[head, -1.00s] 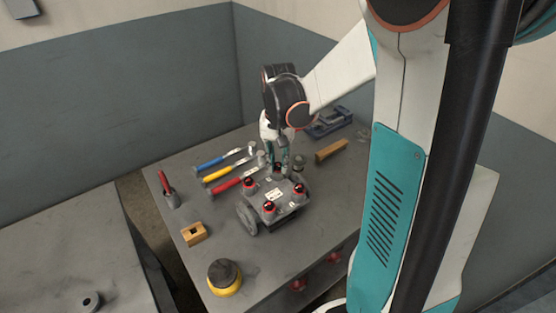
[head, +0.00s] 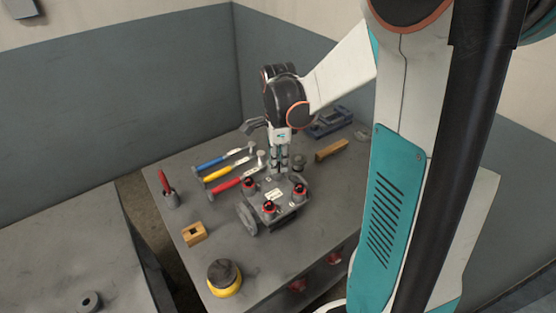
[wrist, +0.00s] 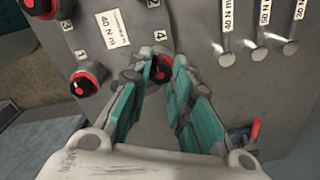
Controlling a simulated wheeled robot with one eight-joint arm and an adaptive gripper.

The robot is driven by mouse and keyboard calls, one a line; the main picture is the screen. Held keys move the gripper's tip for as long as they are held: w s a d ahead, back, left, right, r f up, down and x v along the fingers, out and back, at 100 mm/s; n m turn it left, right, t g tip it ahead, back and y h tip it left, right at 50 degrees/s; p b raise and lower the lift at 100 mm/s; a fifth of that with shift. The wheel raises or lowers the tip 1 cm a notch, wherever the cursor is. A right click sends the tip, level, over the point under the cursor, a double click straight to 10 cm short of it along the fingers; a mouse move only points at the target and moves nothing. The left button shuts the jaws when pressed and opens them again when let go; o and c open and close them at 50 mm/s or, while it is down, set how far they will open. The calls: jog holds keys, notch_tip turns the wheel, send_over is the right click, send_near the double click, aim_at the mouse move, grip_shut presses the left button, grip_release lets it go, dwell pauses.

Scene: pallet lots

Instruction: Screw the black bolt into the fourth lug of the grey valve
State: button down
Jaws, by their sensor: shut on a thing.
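The grey valve (head: 284,214) sits on the workbench. Black bolts in red rings show on three of its lugs: left (head: 249,184), front (head: 269,208) and right (head: 299,190). My gripper (head: 279,172) points down at the back lug. In the wrist view my gripper (wrist: 161,67) is shut on the black bolt (wrist: 162,70), whose red ring shows between the fingertips. The fingers hide part of this bolt and its lug, so its seating depth cannot be told.
Blue, yellow and red-handled tools (head: 228,187) lie left of the valve; labels lie by their heads. A blue vise (head: 330,122) and wooden block (head: 331,151) lie behind right. A holed wooden block (head: 194,234) and yellow-black round item (head: 224,278) stand at front left.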

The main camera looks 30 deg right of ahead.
jog(key=m, duration=0.5)
jog(key=c, duration=1.6)
grip_release()
jog(key=n, duration=1.8)
jog(key=shift+n, duration=0.3)
jog(key=n, duration=0.5)
jog(key=shift+n, duration=0.3)
